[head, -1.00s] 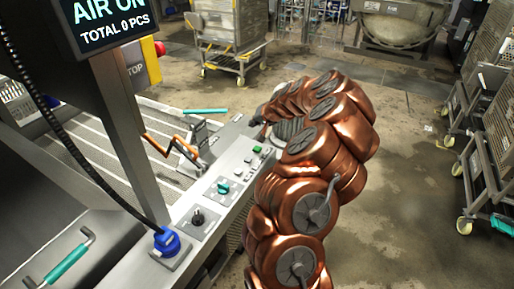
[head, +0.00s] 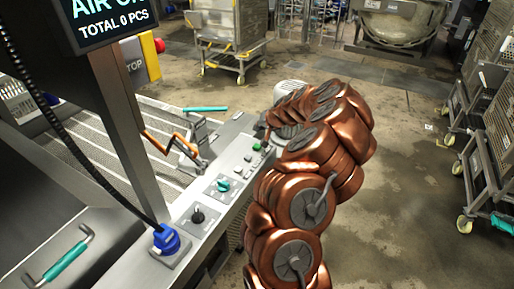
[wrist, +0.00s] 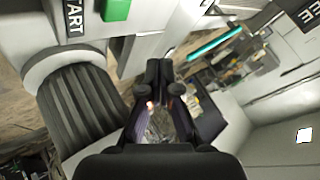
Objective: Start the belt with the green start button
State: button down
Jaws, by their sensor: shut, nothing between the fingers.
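The green start button (head: 257,147) is on the sloped grey control panel (head: 232,168), close to the end of my arm. In the wrist view the green button (wrist: 117,9) is at the top edge, partly cut off, beside a dark label reading START (wrist: 72,16). My gripper (wrist: 159,70) is shut and empty, its fingertips in the middle of the wrist view, below and right of the button in the picture. I see no contact between them. In the head view my arm largely hides the gripper.
The panel also carries a teal knob (head: 222,185), a black knob (head: 198,216) and a blue connector (head: 167,240). A ribbed grey cylindrical part (wrist: 80,108) is near my gripper. A screen post (head: 125,120) stands left. Open floor (head: 410,180) lies right.

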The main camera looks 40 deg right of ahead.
jog(key=b, duration=0.2)
send_over(258, 146)
notch_tip(258, 146, down, 5)
jog(key=shift+s+r, duration=0.1)
jog(key=shift+s, duration=0.05)
jog(key=shift+f+b, duration=0.55)
jog(key=shift+b, duration=0.05)
jog(key=shift+f, duration=0.1)
dwell(0.7)
jog(key=shift+f+b, duration=0.3)
jog(key=shift+b, duration=0.3)
